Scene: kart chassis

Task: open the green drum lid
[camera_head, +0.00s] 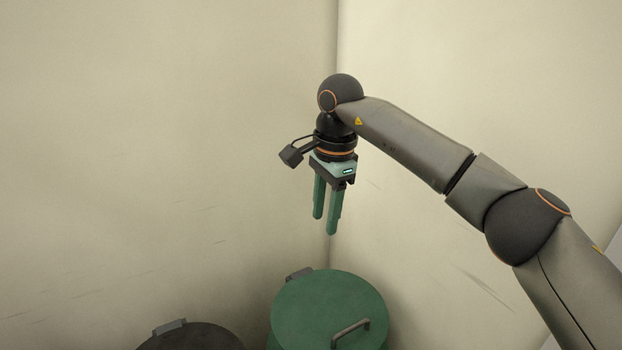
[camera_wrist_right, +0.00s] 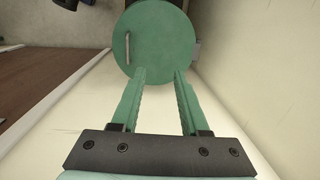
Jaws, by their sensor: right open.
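The green drum lid (camera_head: 328,303) lies flat and closed on its drum at the bottom centre of the head view. A raised bar handle (camera_head: 351,333) sits on its near right part, and a dark hinge block (camera_head: 299,274) is at its back left edge. My right gripper (camera_head: 325,226) hangs above the lid with its green fingers pointing down, open and empty. In the right wrist view the lid (camera_wrist_right: 168,42) lies beyond the open fingertips (camera_wrist_right: 160,72), with its handle (camera_wrist_right: 127,48) on the left of the lid. My left gripper is not in view.
A second drum with a dark lid (camera_head: 195,338) stands to the left of the green one, with its own block (camera_head: 170,327) at the back. Two pale walls meet in a corner close behind the drums. The space around my right gripper is clear.

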